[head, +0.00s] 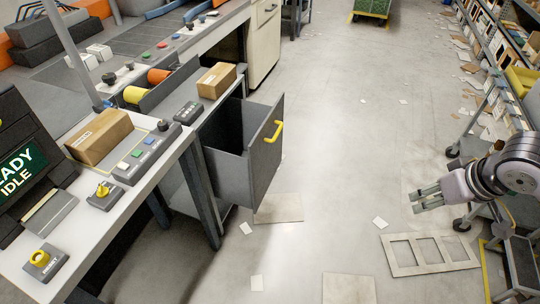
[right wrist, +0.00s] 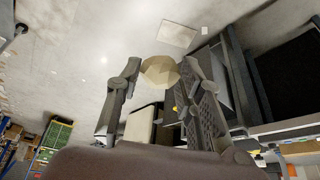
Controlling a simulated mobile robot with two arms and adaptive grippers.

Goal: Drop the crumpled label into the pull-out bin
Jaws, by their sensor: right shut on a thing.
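The pull-out bin (head: 262,165) is a grey drawer with a yellow handle (head: 273,131). It stands open under the workbench in the head view, and its dark inside shows from above. My right gripper (head: 428,195) is at the right of the head view, over the floor and well apart from the bin. In the right wrist view, my right gripper (right wrist: 155,82) is shut on the crumpled label (right wrist: 160,71), a beige faceted lump between the fingertips. The label cannot be made out in the head view. My left gripper is not in view.
The workbench (head: 55,262) carries cardboard boxes (head: 100,135), button panels and a screen. Shelving with a trolley lines the right side. A pale slotted frame (head: 430,254) and loose paper lie on the floor. The aisle between bin and gripper is open.

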